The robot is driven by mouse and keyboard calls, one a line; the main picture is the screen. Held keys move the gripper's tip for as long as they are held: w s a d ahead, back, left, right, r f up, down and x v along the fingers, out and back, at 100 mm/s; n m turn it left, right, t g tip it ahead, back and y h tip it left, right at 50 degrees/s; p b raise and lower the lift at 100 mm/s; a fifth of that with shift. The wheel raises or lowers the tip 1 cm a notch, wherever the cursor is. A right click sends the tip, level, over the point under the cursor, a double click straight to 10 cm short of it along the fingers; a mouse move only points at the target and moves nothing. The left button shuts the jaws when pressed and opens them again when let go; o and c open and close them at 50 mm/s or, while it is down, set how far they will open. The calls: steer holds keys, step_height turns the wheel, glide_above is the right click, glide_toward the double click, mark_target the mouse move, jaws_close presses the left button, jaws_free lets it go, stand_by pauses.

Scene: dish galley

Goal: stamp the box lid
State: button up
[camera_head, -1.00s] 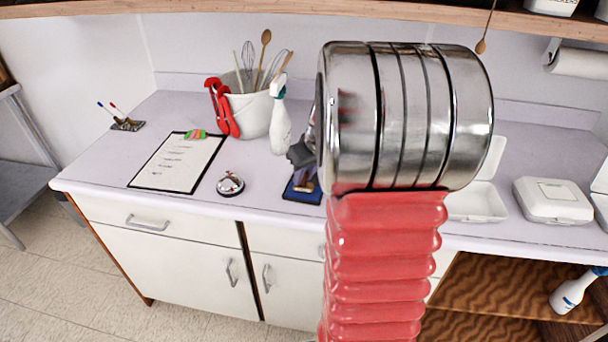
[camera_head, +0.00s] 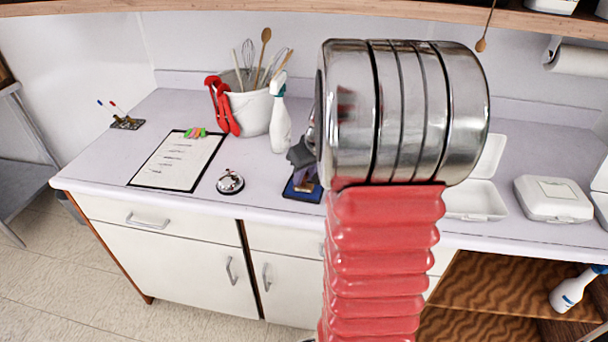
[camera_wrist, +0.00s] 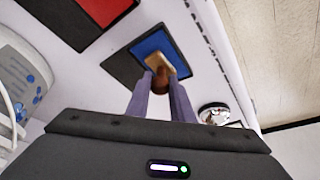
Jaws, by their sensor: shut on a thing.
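My gripper (camera_head: 305,172) is shut on a stamp with a dark brown handle (camera_wrist: 158,80) and a pale wooden block (camera_wrist: 155,62). The stamp is over the blue ink pad (camera_wrist: 147,46); I cannot tell whether it touches the pad. The blue pad (camera_head: 290,194) also shows in the head view, near the counter's front edge. A red ink pad (camera_wrist: 103,8) lies beside it in the wrist view; my arm hides it in the head view. A closed white box (camera_head: 535,207) with a pale label on its lid (camera_head: 557,190) sits at the right.
A chrome bell (camera_head: 230,182) and a clipboard (camera_head: 165,168) lie left of the blue pad. A spray bottle (camera_head: 281,125) and a utensil bucket (camera_head: 252,112) stand behind. An open white box (camera_head: 474,202) is between my arm and the closed box.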

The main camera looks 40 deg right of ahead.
stand_by(0.6)
steer(key=shift+r, duration=3.5)
steer(key=w+a+f, duration=0.2)
steer(key=w+a, duration=0.2)
steer(key=a, duration=0.6)
steer(key=w+a+f+n, duration=0.1)
steer(key=w+a, duration=0.3)
steer(key=a, duration=0.7)
steer(key=w+a+f, duration=0.3)
steer(key=w+a, duration=0.1)
steer(key=a, duration=0.6)
steer(key=shift+a+n+y, duration=0.3)
steer(key=shift+s+f, duration=0.1)
